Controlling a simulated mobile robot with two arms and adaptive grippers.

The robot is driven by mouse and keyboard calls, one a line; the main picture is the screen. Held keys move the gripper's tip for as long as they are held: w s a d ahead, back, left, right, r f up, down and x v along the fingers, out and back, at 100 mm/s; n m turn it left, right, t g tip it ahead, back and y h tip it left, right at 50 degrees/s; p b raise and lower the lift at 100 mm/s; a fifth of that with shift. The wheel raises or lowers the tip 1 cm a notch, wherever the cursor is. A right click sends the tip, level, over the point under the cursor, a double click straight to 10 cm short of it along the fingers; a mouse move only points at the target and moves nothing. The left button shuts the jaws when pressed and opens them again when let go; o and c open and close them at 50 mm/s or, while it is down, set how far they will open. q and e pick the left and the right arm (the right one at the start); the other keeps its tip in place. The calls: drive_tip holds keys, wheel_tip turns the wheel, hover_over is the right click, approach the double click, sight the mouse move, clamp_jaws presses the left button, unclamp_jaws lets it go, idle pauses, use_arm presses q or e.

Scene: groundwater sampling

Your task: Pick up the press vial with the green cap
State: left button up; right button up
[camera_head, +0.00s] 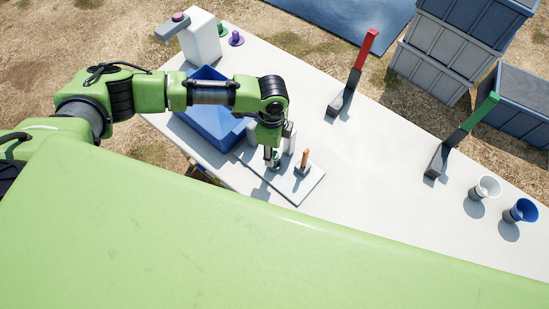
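My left arm reaches in from the left, and its gripper (272,152) points down over a pale grey board on the table (311,185). A small piece with a bit of green, which looks like the press vial with the green cap (273,160), shows right at the fingertips. The gripper and wrist hide most of it, so I cannot tell whether the fingers are closed on it or only around it. An upright orange piece on a dark base (304,160) stands just right of the gripper on the same board. My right gripper is not in view.
A blue bin (208,120) stands left of the board under my arm. A white dispenser (203,40) is at the back left. The middle is clear.

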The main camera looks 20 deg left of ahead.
sight(274, 154)
use_arm(q)
drive_tip(key=shift+d+f, duration=0.1)
drive_tip(key=shift+f, duration=0.25)
wheel_tip(274, 154, down, 3)
drive_tip(key=shift+d+f+p, duration=0.1)
drive_tip(key=shift+d+p, duration=0.05)
drive_tip(key=shift+p, duration=0.6)
drive_tip(key=shift+w+f, duration=0.1)
drive_tip(key=shift+f, duration=0.45)
clamp_jaws()
